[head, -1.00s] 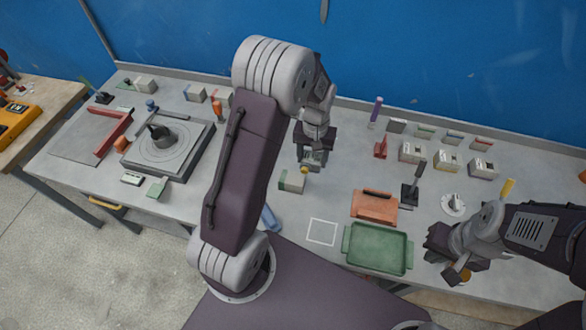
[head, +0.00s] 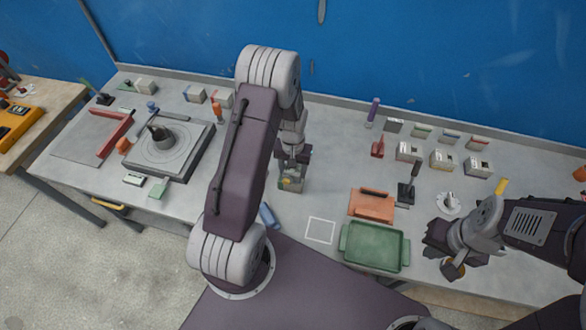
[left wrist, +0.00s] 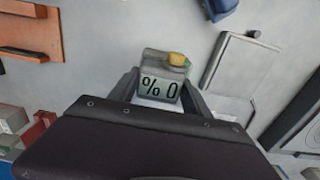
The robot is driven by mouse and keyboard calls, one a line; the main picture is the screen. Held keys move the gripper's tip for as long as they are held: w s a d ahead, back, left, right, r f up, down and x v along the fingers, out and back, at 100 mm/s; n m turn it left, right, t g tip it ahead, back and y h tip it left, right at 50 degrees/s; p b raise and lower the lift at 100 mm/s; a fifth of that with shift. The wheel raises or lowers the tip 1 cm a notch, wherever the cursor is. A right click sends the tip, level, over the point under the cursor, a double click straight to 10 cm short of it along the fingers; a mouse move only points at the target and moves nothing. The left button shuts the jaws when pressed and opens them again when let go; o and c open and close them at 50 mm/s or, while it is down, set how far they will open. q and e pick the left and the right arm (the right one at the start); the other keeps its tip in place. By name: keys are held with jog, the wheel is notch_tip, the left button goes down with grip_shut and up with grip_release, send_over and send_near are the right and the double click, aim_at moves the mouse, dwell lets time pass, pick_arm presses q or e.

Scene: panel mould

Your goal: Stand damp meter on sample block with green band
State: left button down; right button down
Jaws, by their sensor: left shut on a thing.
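The damp meter (left wrist: 160,88), a grey-green body with a "% 0" display and a yellow tip, is between my left gripper's fingers in the left wrist view.
A green tray (head: 375,262), an orange float (head: 371,204) and a white square outline (head: 320,230) lie to the right.

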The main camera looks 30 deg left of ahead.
pick_arm(q)
jog(key=shift+c, duration=2.4)
grip_release()
jog(key=shift+f, duration=0.1)
jog(key=shift+r, duration=0.7)
notch_tip(320, 180, up, 11)
jog(key=b, duration=0.2)
jog(key=s+d+m+t, duration=0.1)
jog(key=s+d, duration=0.3)
jog(key=s, duration=0.3)
jog(key=s+d+m, duration=0.1)
jog(key=s+d, duration=0.3)
jog(key=s, duration=0.2)
jog(key=f+b, duration=0.5)
jog(key=shift+w+a, duration=0.2)
jog(key=shift+a, duration=0.05)
